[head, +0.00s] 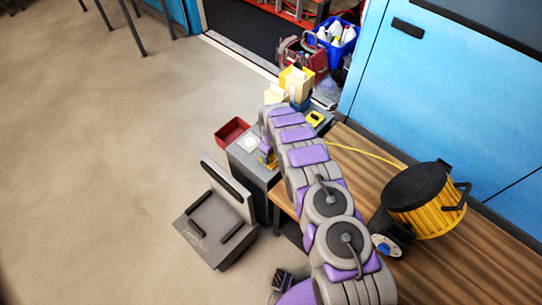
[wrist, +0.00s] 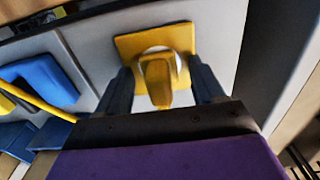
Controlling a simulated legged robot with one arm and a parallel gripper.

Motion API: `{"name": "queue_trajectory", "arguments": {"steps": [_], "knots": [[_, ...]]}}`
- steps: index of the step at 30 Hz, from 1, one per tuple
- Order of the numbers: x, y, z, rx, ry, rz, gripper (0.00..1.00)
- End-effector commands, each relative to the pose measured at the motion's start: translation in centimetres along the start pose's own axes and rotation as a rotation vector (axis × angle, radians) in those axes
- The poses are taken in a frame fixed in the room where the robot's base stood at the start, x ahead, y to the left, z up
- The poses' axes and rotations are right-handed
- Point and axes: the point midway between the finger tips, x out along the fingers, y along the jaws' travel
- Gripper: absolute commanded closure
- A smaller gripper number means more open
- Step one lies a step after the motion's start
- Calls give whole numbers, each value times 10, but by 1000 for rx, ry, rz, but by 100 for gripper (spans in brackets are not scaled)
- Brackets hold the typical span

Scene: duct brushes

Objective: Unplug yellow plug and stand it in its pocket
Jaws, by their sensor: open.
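In the wrist view a yellow plug-like body (wrist: 157,80) stands out from a yellow square plate (wrist: 128,45) with a white round centre. My gripper (wrist: 163,88) is open, with one dark finger on each side of the yellow body. Gaps show between fingers and body, and I cannot tell whether either touches. In the head view my gripper (head: 267,152) is at the side of the grey cabinet, mostly hidden by my arm. A yellow block with a dark opening (head: 315,118) sits on the cabinet top; I cannot tell whether it is the pocket.
A yellow cable (head: 365,154) runs from the yellow reel (head: 430,208) on the wooden bench (head: 455,265) behind my arm. A blue piece (wrist: 45,80) with a yellow cord (wrist: 30,101) lies left in the wrist view. A red bin (head: 231,132) stands beside the cabinet (head: 245,172). Floor at left is clear.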

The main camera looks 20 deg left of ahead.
Motion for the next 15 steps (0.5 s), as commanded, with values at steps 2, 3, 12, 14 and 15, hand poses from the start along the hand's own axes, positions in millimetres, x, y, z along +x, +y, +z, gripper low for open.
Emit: {"name": "queue_trajectory", "arguments": {"steps": [2, 3, 12, 14, 15], "knots": [[0, 0, 0, 0, 0, 0, 32], [0, 0, 0, -1, 0, 0, 32], [0, 0, 0, -1, 0, 0, 42], [0, 0, 0, -1, 0, 0, 48], [0, 0, 0, -1, 0, 0, 52]]}}
